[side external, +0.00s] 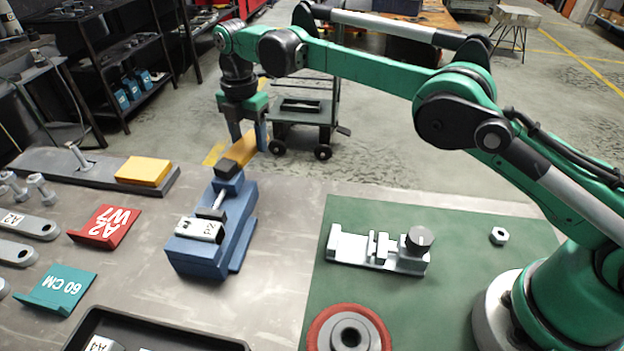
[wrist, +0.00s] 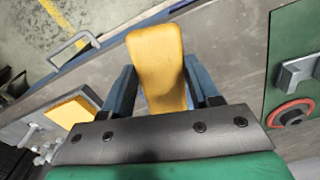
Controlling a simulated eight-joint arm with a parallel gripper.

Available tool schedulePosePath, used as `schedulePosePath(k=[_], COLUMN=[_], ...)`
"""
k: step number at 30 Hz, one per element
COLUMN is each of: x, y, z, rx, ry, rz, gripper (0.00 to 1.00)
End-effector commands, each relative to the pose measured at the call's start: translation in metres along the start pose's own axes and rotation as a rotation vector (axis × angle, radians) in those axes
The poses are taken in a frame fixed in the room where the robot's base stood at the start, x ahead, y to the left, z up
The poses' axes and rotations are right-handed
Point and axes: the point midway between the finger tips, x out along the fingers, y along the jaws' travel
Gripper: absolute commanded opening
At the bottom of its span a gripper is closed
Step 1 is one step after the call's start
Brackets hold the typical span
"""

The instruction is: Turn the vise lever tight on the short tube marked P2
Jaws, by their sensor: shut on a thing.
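The blue vise (side external: 238,232) stands on the grey bench left of the green mat. The short silver tube marked P2 (side external: 198,230) sits at the vise's near end. A metal screw (side external: 214,206) runs behind it toward a dark hub (side external: 229,168). The yellow lever (side external: 246,154) extends from the far end of the vise. My gripper (side external: 248,142) points down there, shut on the lever. In the wrist view the yellow lever (wrist: 160,66) lies between the two blue fingers of my gripper (wrist: 161,90). The tube and vise jaws are hidden in the wrist view.
A small grey clamp (side external: 378,250) with a dark knob, a hex nut (side external: 499,236) and a red-rimmed ring (side external: 348,332) lie on the green mat (side external: 350,215). Red (side external: 105,226) and teal (side external: 60,290) brackets lie left of the vise. A black tray (side external: 215,341) is in front.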

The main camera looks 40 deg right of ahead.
Motion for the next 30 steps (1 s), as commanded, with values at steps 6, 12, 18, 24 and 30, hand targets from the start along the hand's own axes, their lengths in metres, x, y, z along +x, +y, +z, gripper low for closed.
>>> schedulePosePath(k=[6, 12, 18, 24, 30], x=[-0.001, -0.0009, -0.0004, -0.0003, -0.0004], y=[0.0002, 0.0002, 0.0001, -0.0005, -0.008], z=[-0.0012, -0.0013, -0.0007, -0.0005, -0.0007], rx=[-0.003, -0.003, -0.002, 0.006, 0.108], ry=[0.002, 0.002, 0.001, 0.001, 0.0], rz=[0.0, 0.0, 0.0, 0.0, -0.001], gripper=[0.0, 0.75, 0.87, 0.87, 0.87])
